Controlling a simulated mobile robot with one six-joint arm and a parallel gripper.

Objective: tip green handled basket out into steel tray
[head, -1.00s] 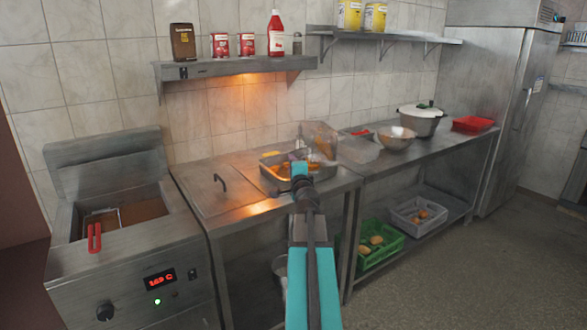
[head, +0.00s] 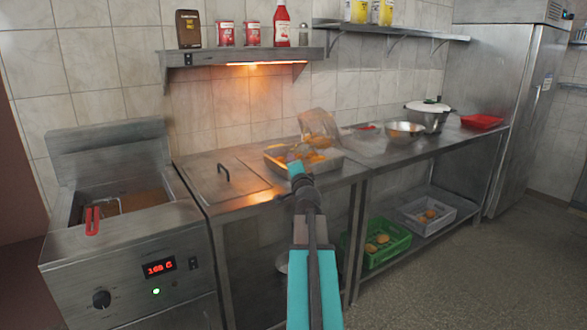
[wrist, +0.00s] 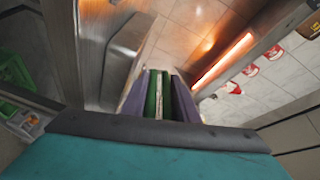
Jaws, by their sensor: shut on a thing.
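My gripper (wrist: 159,98) shows in the wrist view with its purple fingers shut on the green handle (wrist: 152,95) of the basket. In the head view the wire basket (head: 318,122) is steeply tilted over the back right of the steel tray (head: 328,166). Golden pieces of food show at the basket's lower end, and more orange-brown pieces (head: 285,158) lie in the tray. My arm covers the tray's front edge in part, and the handle is hidden in the head view. Whether food is still in the basket is hard to tell.
A fryer with a red-handled basket (head: 92,220) stands at the left. A lidded steel counter (head: 222,178) lies left of the tray. A clear container (head: 365,143), a steel bowl (head: 404,133) and a pot (head: 428,117) stand to the right. A shelf (head: 240,56) with a glowing lamp hangs above.

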